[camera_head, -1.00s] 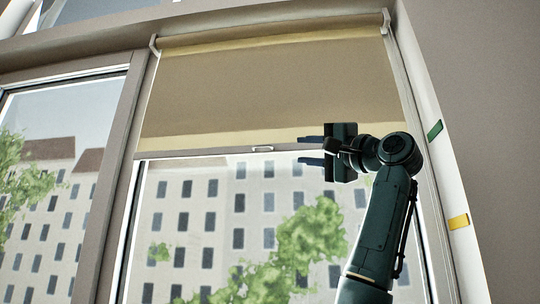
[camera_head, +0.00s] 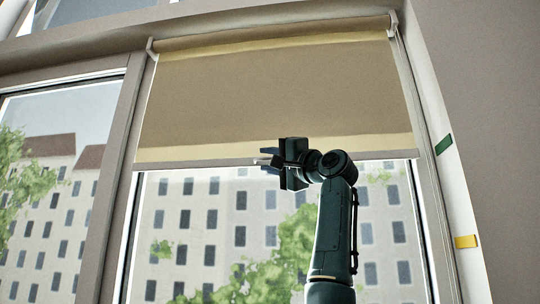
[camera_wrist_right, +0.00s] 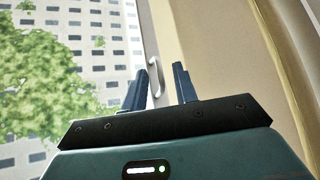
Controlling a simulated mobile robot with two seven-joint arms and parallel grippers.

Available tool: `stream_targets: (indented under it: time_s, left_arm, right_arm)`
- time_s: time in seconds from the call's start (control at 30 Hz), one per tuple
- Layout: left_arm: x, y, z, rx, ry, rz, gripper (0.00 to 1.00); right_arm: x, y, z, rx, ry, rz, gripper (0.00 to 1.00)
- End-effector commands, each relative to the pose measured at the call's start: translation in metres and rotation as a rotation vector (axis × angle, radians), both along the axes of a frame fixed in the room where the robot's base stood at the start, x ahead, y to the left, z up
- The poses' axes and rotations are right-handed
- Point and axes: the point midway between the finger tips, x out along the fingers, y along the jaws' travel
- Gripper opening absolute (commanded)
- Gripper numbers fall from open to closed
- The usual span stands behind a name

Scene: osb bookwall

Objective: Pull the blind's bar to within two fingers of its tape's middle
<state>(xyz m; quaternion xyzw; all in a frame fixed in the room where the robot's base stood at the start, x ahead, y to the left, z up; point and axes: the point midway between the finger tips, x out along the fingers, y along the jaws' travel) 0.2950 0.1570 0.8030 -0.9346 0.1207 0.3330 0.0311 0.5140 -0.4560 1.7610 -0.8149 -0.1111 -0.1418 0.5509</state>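The beige blind (camera_head: 270,90) hangs partly down over the window. Its pale bar (camera_head: 200,162) runs along the lower edge, below a yellowish band. My right gripper (camera_head: 266,158) is at the bar, near its middle, and covers most of the small handle there. In the right wrist view, the handle (camera_wrist_right: 158,78) shows between the two separated fingers of the right gripper (camera_wrist_right: 162,64). I see no finger closed on it; whether it lies within their reach or just beyond I cannot tell. A green tape (camera_head: 443,145) and a yellow tape (camera_head: 466,241) sit on the right-hand frame, both lower than the blind's top. My left gripper is out of view.
The window frame (camera_head: 113,190) stands left of the blind, with another pane beyond it. A grey wall (camera_head: 495,110) is at the right. The glass below the bar is clear of objects, apart from my right arm in front of it.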

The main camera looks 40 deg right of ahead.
Motion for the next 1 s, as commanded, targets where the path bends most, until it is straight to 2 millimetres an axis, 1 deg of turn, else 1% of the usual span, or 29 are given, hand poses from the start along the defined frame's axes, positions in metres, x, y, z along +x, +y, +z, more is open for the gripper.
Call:
stream_targets:
  time_s: [0.23, 0.57, 1.0]
  left_arm:
    - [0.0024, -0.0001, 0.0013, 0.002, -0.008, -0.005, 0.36]
    - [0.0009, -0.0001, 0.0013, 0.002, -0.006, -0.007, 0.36]
    - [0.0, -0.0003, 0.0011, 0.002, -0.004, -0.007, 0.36]
  right_arm:
    - [0.0007, 0.0001, -0.0006, 0.0, 0.001, 0.001, 0.28]
    - [0.0004, 0.0, -0.0004, 0.0, 0.001, 0.001, 0.01]
    - [0.0003, -0.0003, -0.0004, 0.0, 0.001, 0.0, 0.0]
